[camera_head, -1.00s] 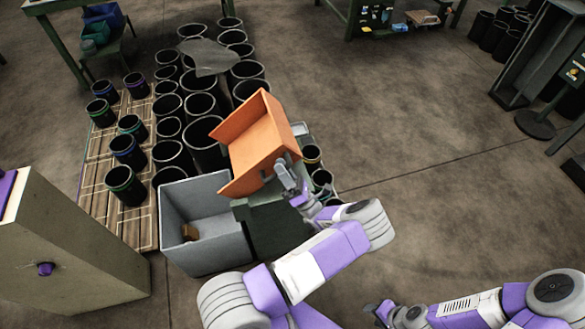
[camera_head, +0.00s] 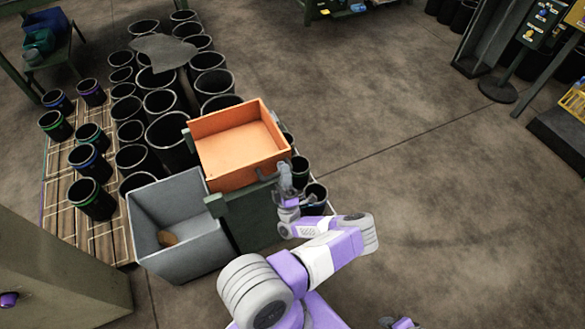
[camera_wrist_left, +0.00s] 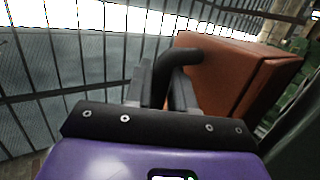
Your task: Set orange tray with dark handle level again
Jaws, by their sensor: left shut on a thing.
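The orange tray (camera_head: 240,150) is an open box, now looking about level, its open top facing up. It is over a dark green stand (camera_head: 248,220); whether it rests on the stand or hangs just above is hard to tell. Its dark handle (camera_head: 265,174) is on the near right side. My left gripper (camera_head: 284,182) is shut on this handle. In the left wrist view the dark handle (camera_wrist_left: 182,56) bends between the fingers, with the orange tray (camera_wrist_left: 232,68) behind it. A bit of my right gripper (camera_head: 400,323) shows at the bottom edge; its fingers are unclear.
A grey bin (camera_head: 205,251) with a small brown item stands left of the stand. Black rubber sleeves (camera_head: 170,137) crowd behind and left, some on a wooden pallet (camera_head: 60,183). A grey sheet (camera_head: 160,50) lies over some.

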